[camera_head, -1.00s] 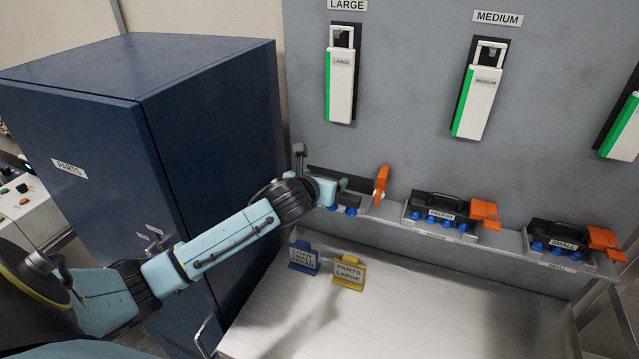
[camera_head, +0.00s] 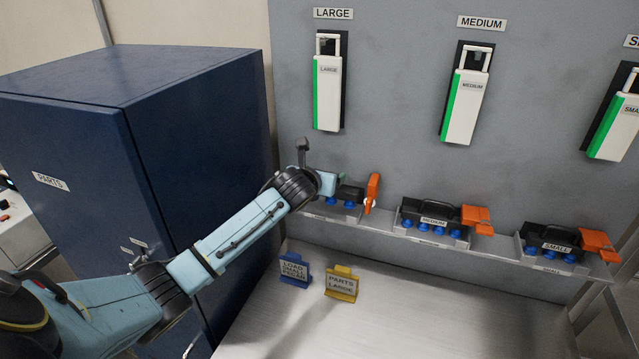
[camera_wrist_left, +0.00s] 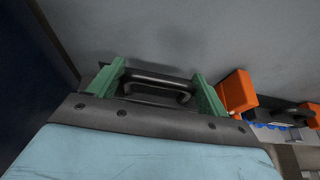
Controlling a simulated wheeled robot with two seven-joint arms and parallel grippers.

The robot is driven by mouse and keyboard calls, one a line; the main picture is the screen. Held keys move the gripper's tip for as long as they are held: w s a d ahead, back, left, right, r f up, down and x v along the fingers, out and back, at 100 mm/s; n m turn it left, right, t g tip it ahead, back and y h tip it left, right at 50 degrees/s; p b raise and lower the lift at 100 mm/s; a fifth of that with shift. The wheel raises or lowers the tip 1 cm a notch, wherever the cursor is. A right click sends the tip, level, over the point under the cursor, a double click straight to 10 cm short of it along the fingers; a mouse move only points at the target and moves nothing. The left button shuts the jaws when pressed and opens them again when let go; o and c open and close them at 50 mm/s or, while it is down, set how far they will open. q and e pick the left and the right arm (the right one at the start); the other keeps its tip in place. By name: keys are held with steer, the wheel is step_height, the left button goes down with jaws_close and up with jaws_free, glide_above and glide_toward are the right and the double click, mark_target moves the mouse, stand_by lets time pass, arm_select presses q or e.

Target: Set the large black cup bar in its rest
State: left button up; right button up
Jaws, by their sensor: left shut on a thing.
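The large black cup bar (camera_head: 352,194) is at the left end of the wall ledge in the head view, with blue cups below it. My left gripper (camera_head: 338,183) is at this bar. In the left wrist view its two green fingers (camera_wrist_left: 157,85) are at either end of the bar's black handle (camera_wrist_left: 158,78), shut on it. The gripper and wrist hide the bar's left part. I cannot tell whether the bar is fully seated in its rest. An orange lever (camera_head: 372,190) stands upright at the bar's right end. My right gripper is not in view.
The medium bar (camera_head: 428,211) and small bar (camera_head: 549,238) sit farther right on the ledge (camera_head: 490,251), with orange levers. A blue sign (camera_head: 295,269) and a yellow sign (camera_head: 341,285) stand on the table (camera_head: 440,320). A blue cabinet (camera_head: 195,130) is at left.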

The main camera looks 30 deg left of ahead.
arm_select(q)
steer(key=shift+w+a+f+b, duration=0.1)
steer(key=shift+w+f+b, duration=0.35)
steer(key=shift+f+b, duration=0.25)
steer(key=shift+w+a+f+b, duration=0.1)
steer(key=shift+w+f+b, duration=0.3)
steer(key=shift+f+b, duration=0.3)
steer(key=shift+f, duration=0.1)
steer(key=o, duration=1.2)
steer(key=shift+f, duration=0.1)
